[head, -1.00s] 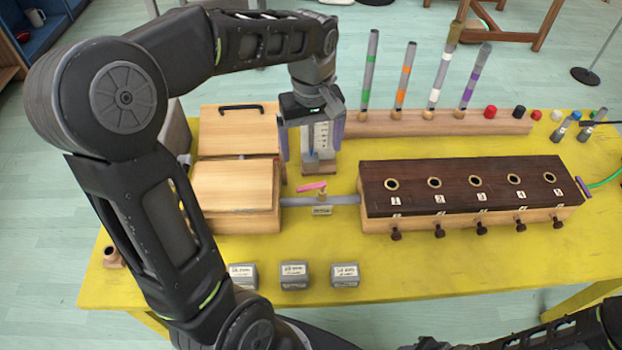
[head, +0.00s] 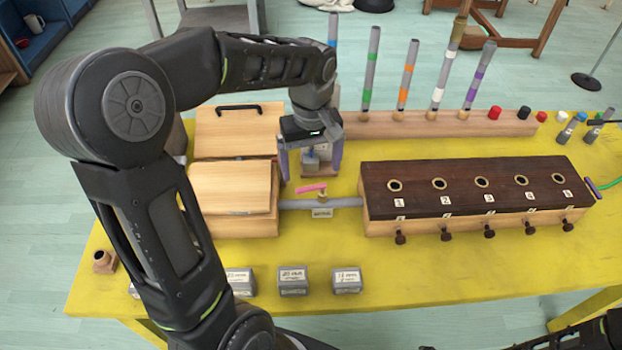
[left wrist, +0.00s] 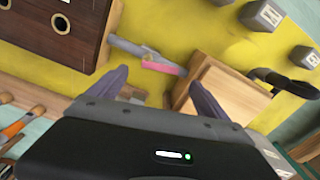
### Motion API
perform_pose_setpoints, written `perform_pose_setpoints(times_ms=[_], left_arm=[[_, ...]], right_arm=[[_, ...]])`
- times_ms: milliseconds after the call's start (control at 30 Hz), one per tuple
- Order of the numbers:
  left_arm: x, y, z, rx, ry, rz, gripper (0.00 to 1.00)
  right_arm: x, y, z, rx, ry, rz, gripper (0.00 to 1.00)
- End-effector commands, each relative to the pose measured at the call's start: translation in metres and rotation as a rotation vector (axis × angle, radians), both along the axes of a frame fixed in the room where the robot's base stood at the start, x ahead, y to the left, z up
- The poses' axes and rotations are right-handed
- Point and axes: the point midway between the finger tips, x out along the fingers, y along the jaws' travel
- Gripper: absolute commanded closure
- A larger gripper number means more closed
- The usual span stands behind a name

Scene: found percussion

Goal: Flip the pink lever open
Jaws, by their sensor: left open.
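The pink lever (head: 311,188) lies roughly along the grey pipe, on a small brass-coloured valve between the wooden box and the dark-topped block. It also shows in the left wrist view (left wrist: 160,67), just beyond the fingertips. My left gripper (head: 311,173) is open, its two purple fingers spread and pointing down, a little behind and above the lever. In the left wrist view the gripper (left wrist: 158,82) has nothing between its fingers, and no contact with the lever shows. My right gripper is out of view; only part of my right arm shows at the lower right.
The wooden box (head: 232,188) stands close left of the lever, and the dark-topped block (head: 480,184) with holes and knobs stands right. Several grey labelled weights (head: 293,283) sit in front. A rack of upright tubes (head: 435,125) is behind. Yellow table (head: 420,280) is clear at front right.

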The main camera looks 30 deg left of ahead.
Motion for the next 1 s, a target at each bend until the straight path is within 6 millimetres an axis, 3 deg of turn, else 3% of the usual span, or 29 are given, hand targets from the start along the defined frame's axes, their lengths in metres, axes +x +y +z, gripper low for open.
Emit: perform_pose_setpoints(times_ms=[300,667,1000], left_arm=[[0.000,0.000,-0.046,0.001,0.002,0.001,0.12],[0.000,0.000,-0.054,0.001,-0.001,0.001,0.12],[0.000,0.000,-0.054,0.001,-0.001,0.000,0.38]], right_arm=[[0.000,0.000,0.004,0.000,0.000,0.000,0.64],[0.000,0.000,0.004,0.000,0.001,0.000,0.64],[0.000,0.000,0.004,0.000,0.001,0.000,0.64]])
